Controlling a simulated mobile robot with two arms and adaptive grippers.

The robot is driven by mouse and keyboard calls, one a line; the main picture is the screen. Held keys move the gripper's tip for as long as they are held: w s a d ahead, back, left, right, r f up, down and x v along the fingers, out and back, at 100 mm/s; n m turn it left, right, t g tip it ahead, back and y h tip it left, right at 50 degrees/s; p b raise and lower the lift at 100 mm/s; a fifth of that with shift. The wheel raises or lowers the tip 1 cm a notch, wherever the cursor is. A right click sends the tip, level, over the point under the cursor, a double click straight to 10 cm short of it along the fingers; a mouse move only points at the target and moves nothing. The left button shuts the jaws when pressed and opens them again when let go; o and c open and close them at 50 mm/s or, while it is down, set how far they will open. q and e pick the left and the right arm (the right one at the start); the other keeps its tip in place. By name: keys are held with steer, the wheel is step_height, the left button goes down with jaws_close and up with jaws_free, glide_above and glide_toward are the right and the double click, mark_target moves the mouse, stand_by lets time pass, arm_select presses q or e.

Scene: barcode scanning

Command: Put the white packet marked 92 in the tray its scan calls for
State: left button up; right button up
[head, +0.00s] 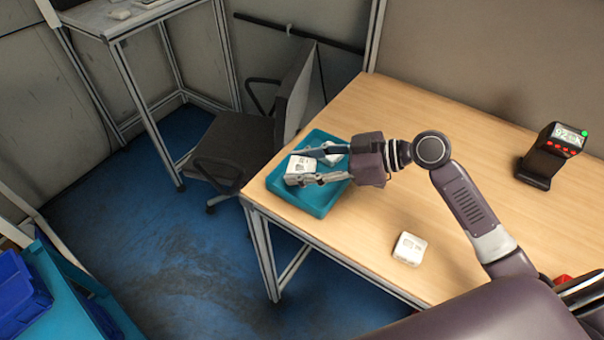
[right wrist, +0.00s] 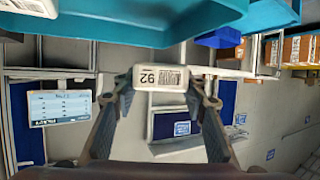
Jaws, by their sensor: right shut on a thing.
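The white packet marked 92 (head: 299,164) is gripped between the fingers of my right gripper (head: 303,168), over the teal tray (head: 318,203) at the table's left end. In the right wrist view the packet (right wrist: 160,78) shows its 92 and barcode between the two fingertips (right wrist: 160,84). The head view does not clearly show whether the packet touches the tray. Another white item (head: 333,153) shows in the tray, partly hidden by the gripper. The scanner (head: 545,157) at the right has a green light and a display that reads 92 and more, too small to tell. My left gripper is not in view.
Another white packet (head: 409,248) lies on the table (head: 385,205) near its front edge. A black chair (head: 240,140) stands beyond the table's left end. Blue bins (head: 20,295) are at the lower left. The table between tray and scanner is mostly clear under my arm.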

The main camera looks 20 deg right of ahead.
step_height(320, 180, down, 3)
steer(key=shift+f, duration=0.15)
steer(key=shift+f, duration=0.2)
steer(key=o, duration=1.3)
steer(key=shift+r, duration=0.1)
